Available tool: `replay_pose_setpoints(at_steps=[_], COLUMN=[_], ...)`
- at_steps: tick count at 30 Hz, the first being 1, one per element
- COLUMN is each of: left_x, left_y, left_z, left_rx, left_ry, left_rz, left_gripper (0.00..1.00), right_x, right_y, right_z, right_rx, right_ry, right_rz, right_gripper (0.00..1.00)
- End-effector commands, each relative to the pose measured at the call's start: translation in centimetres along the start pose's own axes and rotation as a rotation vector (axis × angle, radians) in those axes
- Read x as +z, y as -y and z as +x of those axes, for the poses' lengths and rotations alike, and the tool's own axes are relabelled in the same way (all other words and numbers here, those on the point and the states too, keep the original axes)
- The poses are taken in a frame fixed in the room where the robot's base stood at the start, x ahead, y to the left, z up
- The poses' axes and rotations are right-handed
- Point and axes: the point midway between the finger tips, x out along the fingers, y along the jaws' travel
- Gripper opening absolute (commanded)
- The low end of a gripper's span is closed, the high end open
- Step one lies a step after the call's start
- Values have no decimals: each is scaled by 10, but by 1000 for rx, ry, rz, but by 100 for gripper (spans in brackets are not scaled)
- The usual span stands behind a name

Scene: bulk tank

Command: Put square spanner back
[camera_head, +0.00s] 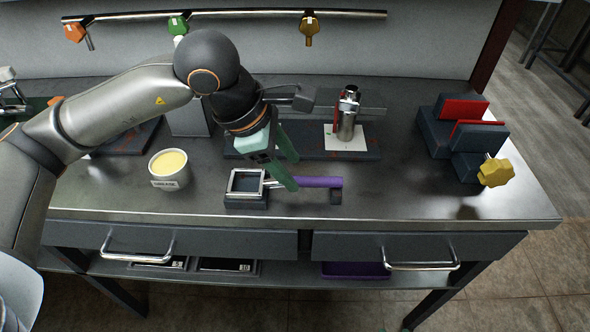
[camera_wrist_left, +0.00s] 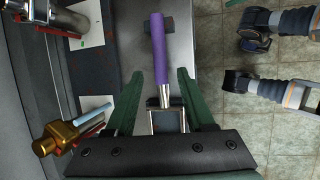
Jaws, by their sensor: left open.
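The square spanner has a purple handle (camera_head: 318,182) and a square metal frame at its left end. It lies level, with the frame on a dark block (camera_head: 246,204) and the handle end over a small dark block (camera_head: 336,197), near the bench's front edge. My left gripper (camera_head: 294,173) is open at the spanner, close to where its metal shank meets the handle. In the left wrist view the purple handle (camera_wrist_left: 159,45) points away between the two spread green fingers (camera_wrist_left: 160,76), with a gap on each side. My right gripper is not identifiable.
A white grease tub (camera_head: 168,170) stands left of the spanner. Behind it, a metal cylinder (camera_head: 347,118) stands on a white pad. Dark blocks with a yellow knob (camera_head: 495,172) are at the right. Coloured tools hang from a rail (camera_head: 240,13). A purple tray (camera_head: 352,270) is below.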

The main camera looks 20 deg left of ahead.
Motion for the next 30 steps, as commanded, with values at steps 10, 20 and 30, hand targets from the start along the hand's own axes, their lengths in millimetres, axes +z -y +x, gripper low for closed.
replay_pose_setpoints(at_steps=[10, 20, 30], left_x=[1, 0, 0], left_y=[-1, 0, 0], left_z=[-73, -90, -89], left_rx=[4, 1, 0], left_ry=[1, 0, 0], left_rz=[-1, -1, -1], left_gripper=[54, 54, 54], right_x=[-4, -4, -5], right_y=[2, 2, 2], right_z=[-3, -1, -2], right_rx=[-3, -4, -4], right_ry=[2, 4, 1], right_rz=[-1, -2, -2], right_gripper=[50, 50, 50])
